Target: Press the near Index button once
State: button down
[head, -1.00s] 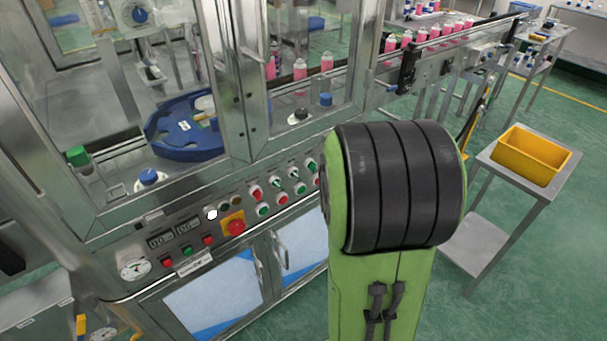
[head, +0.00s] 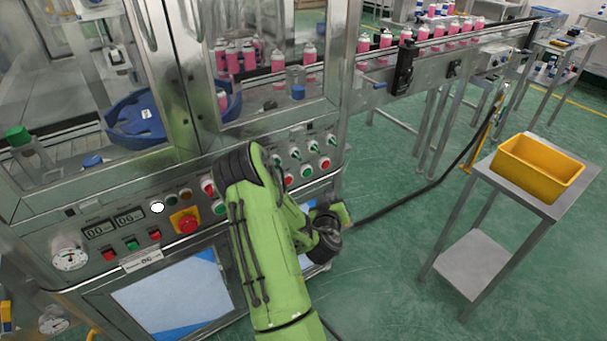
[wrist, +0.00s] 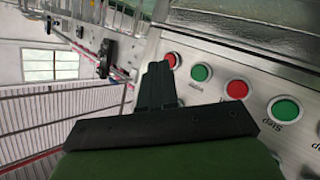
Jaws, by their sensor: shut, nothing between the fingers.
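The machine's control panel (head: 130,230) carries a row of red and green buttons on the front. In the wrist view a green button (wrist: 201,73) sits between a red button (wrist: 172,60) and another red one (wrist: 237,88). A second green button (wrist: 285,109) is farther right. The labels are small and inverted, so I cannot tell for sure which is the Index button. My gripper (wrist: 158,85) is shut and empty, its dark fingers seen beside the panel, apparently not pressing any button. In the head view my arm hides part of the panel and the fingertips are not clear.
A red emergency knob on a yellow plate (head: 187,222) and a white round lamp (head: 157,207) are left of my arm. Selector switches line the panel above the buttons. A side table (head: 470,262) with a yellow bin (head: 540,168) stands right. Open green floor lies between.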

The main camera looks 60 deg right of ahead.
aim_at(307, 173)
jog(key=w+d+p, duration=0.3)
jog(key=w+d, duration=0.1)
jog(key=w, duration=0.4)
dwell(2.0)
jog(key=shift+w+d, duration=0.2)
jog(key=shift+w, duration=0.1)
